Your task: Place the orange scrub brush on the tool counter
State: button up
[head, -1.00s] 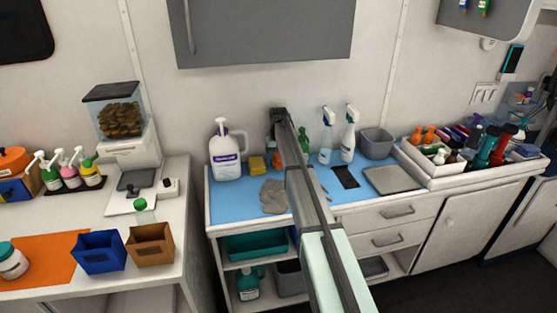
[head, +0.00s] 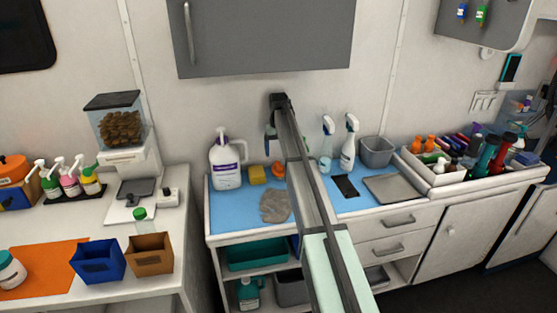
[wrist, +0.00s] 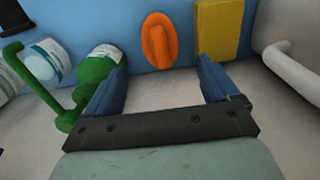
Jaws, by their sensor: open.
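The orange scrub brush (head: 278,170) lies on the blue mat (head: 240,208) of the middle counter, toward the wall, and is partly hidden by my arm in the head view. In the wrist view the brush (wrist: 158,40) is an orange oval, just beyond the gap between my fingertips. My gripper (wrist: 162,66) is open and empty, with its blue fingers apart. In the head view my gripper (head: 277,138) is above and near the brush, mostly hidden by my arm. No gap or contact with the brush can be judged exactly.
A yellow sponge (head: 257,175) and white jug (head: 226,163) stand left of the brush. A green bottle (wrist: 98,68) is close to one finger in the wrist view. A grey cloth (head: 274,206) lies in front. Spray bottles (head: 348,142) and a grey bin (head: 376,151) stand right.

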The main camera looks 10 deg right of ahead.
jog(key=shift+r, duration=1.4)
